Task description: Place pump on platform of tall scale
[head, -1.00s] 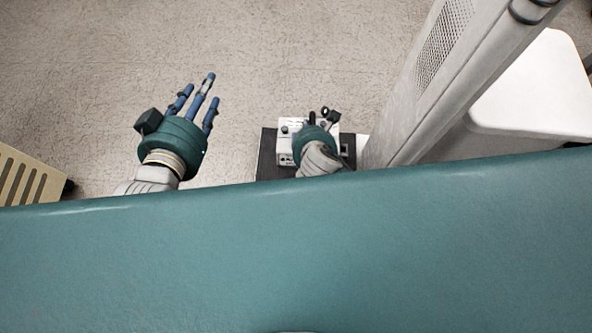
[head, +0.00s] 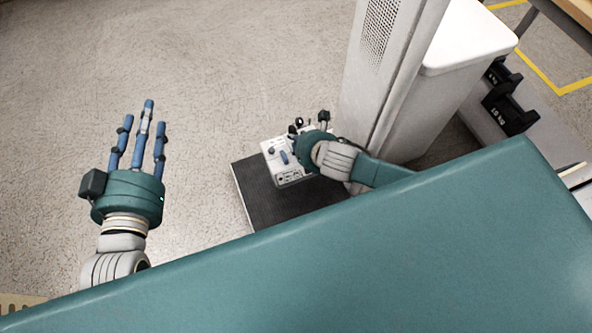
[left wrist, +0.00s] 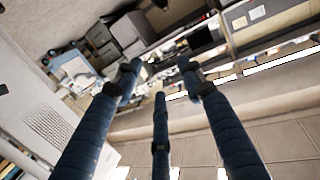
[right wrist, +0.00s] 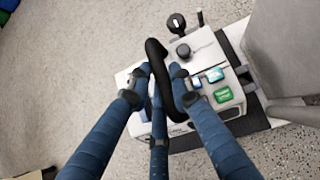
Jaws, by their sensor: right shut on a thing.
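The pump (head: 284,161) is a white box with knobs and a black handle. It is at the far part of the dark platform (head: 285,206) of the tall scale (head: 378,80) in the head view. The right wrist view shows the pump (right wrist: 205,75) with its black handle between the blue fingers. My right gripper (head: 297,147) is shut on the pump's handle. Whether the pump's underside touches the platform I cannot tell. My left gripper (head: 138,133) is open and empty, above bare floor left of the platform; its spread fingers also show in the left wrist view (left wrist: 160,90).
The scale's grey column rises just right of the pump. A white-topped cabinet (head: 470,50) and black items (head: 510,100) stand further right. Floor at the left and back is clear. My teal body hides the near part of the platform.

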